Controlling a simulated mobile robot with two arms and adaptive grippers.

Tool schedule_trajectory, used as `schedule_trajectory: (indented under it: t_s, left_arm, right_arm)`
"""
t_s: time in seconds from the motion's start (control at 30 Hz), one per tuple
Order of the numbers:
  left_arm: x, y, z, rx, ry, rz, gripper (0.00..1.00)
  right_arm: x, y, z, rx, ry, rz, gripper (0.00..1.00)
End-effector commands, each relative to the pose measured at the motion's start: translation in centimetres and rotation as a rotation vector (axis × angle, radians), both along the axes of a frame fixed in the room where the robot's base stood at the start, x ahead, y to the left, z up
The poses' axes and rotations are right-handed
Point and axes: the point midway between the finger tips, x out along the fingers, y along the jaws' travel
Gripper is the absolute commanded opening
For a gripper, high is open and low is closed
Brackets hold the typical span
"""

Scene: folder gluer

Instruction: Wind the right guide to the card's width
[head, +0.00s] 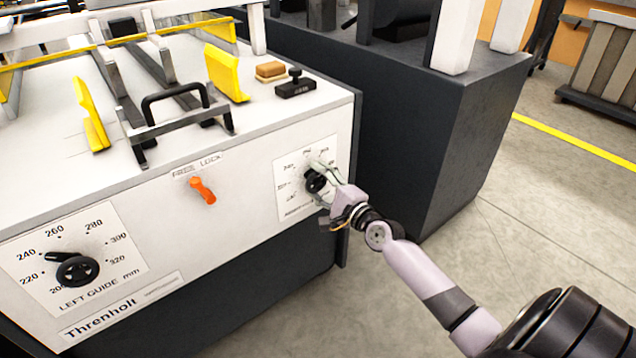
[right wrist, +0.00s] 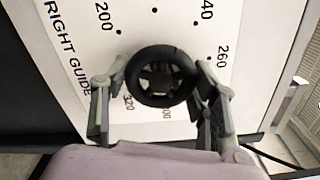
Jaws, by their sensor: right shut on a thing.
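The right guide knob (head: 314,180) is a black handwheel on a white dial plate at the right end of the machine's front. My right gripper (head: 320,182) is shut on it, one finger on each side of the rim. In the right wrist view the wheel (right wrist: 162,76) sits between my fingers, with the words RIGHT GUIDE and numbers around it; its pointer cannot be made out. The right guide (head: 224,72) is a yellow plate standing on the machine top. No card can be made out for certain. My left gripper is out of view.
An orange lever (head: 202,190) under FREE LOCK slants down to the right. The left guide knob (head: 77,270) and yellow left guide (head: 92,115) are at left. A black-handled stamp (head: 295,85) and brown block (head: 270,71) lie on top. Floor at right is clear.

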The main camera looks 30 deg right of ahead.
Motion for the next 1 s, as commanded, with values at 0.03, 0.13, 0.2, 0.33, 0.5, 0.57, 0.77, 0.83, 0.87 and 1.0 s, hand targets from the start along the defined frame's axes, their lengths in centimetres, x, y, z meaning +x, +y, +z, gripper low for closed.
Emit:
schedule_trajectory:
  t_s: [0.03,0.13,0.2,0.33,0.5,0.57,0.77,0.83,0.87,1.0]
  left_arm:
    - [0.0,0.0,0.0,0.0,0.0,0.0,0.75]
    - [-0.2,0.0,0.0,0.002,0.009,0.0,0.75]
    - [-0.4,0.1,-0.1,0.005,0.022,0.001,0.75]
    - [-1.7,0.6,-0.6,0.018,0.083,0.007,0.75]
    - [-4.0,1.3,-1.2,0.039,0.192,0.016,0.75]
    - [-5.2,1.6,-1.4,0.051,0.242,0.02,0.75]
    - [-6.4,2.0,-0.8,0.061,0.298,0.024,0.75]
    - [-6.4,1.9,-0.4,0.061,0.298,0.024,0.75]
    - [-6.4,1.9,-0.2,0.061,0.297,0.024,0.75]
    - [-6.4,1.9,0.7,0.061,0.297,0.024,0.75]
  right_arm:
    - [0.0,0.0,0.0,-0.047,-0.002,0.002,0.27]
    - [0.0,0.0,0.1,-0.142,-0.011,0.001,0.27]
    - [0.0,0.0,0.1,-0.207,-0.015,0.002,0.27]
    - [0.0,0.0,0.2,-0.331,-0.024,0.001,0.27]
    - [0.0,0.0,0.3,-0.493,-0.037,0.0,0.27]
    - [0.0,0.0,0.3,-0.549,-0.041,0.002,0.27]
    - [0.0,0.0,0.4,-0.737,-0.054,0.002,0.27]
    - [0.0,0.0,0.5,-0.803,-0.061,0.002,0.27]
    - [0.0,0.1,0.5,-0.833,-0.063,0.002,0.27]
    - [0.0,0.1,0.5,-0.964,-0.074,0.003,0.27]
